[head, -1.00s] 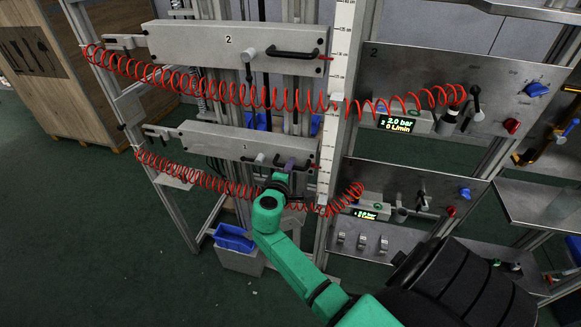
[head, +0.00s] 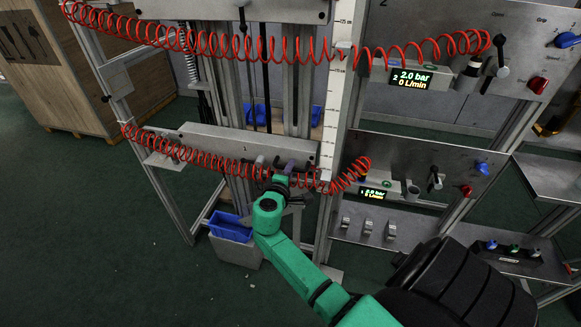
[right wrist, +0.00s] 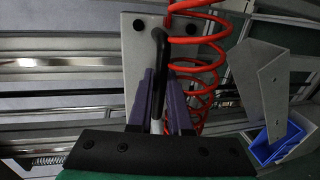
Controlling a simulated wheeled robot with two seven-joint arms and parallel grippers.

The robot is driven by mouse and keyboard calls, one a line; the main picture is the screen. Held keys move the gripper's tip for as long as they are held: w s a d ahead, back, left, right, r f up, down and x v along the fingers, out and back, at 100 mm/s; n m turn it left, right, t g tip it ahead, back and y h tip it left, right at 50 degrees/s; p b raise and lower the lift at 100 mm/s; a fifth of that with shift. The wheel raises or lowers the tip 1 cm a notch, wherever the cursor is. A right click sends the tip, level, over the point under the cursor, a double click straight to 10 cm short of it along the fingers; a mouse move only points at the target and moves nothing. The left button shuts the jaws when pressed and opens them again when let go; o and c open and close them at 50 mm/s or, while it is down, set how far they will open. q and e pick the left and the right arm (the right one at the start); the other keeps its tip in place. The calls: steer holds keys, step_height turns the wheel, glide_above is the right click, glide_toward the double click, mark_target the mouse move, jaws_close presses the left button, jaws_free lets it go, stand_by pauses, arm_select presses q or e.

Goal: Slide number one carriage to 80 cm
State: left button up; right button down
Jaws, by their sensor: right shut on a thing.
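The number one carriage (head: 215,140) is a grey plate marked 1 on the lower part of the upright frame. My right gripper (head: 284,166) is at the right half of its face, shut on its black bar handle. In the right wrist view the purple fingers (right wrist: 163,98) stand on both sides of the handle (right wrist: 158,48), in front of the pale plate (right wrist: 136,48). The white scale (head: 335,110) runs upright just right of the carriage; its marks beside the carriage are too small to read. My left gripper is not in view.
A red coiled hose (head: 190,156) hangs across the carriage front, close to my gripper. Carriage two (head: 290,10) is above, with its own hose (head: 210,42). A blue bin (head: 231,226) stands below left. The control panel (head: 420,160) is on the right.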

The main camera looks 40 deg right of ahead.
arm_select(q)
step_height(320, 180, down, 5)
steer(key=b, duration=0.3)
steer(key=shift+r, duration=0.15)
arm_select(e)
step_height(320, 180, down, 6)
steer(key=shift+s+a+r, duration=0.1)
steer(key=shift+r, duration=0.05)
steer(key=c, duration=0.8)
jaws_free()
steer(key=shift+c, duration=0.2)
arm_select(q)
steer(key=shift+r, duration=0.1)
arm_select(e)
steer(key=shift+r, duration=0.1)
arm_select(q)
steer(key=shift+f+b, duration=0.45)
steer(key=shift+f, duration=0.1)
arm_select(e)
steer(key=v, duration=1.4)
steer(key=shift+a, duration=0.2)
